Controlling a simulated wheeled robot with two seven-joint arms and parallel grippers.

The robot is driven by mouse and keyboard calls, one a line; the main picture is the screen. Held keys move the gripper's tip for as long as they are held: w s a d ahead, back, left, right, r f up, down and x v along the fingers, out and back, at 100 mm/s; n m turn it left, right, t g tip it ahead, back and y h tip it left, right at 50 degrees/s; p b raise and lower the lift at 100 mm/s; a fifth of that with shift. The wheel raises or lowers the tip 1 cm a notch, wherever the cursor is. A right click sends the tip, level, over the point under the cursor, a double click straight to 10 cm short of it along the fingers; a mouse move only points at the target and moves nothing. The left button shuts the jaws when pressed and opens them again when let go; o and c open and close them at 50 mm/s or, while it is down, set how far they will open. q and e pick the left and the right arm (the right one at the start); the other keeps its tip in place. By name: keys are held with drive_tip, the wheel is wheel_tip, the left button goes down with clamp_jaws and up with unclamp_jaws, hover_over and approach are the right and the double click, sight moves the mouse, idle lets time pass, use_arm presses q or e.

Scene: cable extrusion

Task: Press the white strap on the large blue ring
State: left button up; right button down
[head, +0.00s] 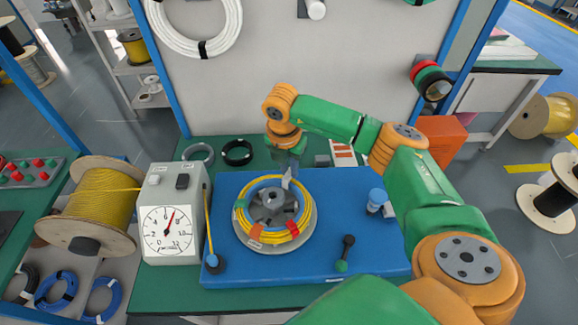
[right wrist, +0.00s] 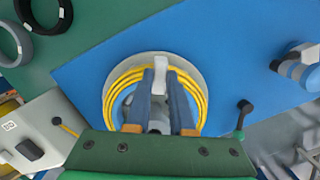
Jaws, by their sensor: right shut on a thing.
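A coil of yellow cable (head: 244,220) lies around a grey hub (head: 273,206) on a round pale plate in the head view. Blue shows along the coil's inner side, in the right wrist view also (right wrist: 119,110), but the large blue ring is mostly hidden by the cable. Red, orange and green patches sit on the coil's near and left sides. My right gripper (right wrist: 163,74) is over the coil's far side, its fingers shut on the white strap (right wrist: 160,62), which stands up across the cable. The strap also shows in the head view (head: 286,181). My left gripper is out of view.
The blue board (head: 350,262) carries a black lever (head: 346,248) and a blue-capped post (head: 376,200) on the right. A dial gauge box (head: 170,225) and a yellow cable spool (head: 100,205) stand left. Black and grey rings lie behind. The board's front right is mostly clear.

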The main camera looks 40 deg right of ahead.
drive_tip(key=shift+s+f+b, duration=0.1)
drive_tip(key=shift+f+b, duration=0.25)
drive_tip(key=shift+f, duration=0.1)
idle(0.8)
drive_tip(key=c, duration=0.7)
unclamp_jaws()
wheel_tip(320, 180, up, 8)
drive_tip(key=p, duration=0.6)
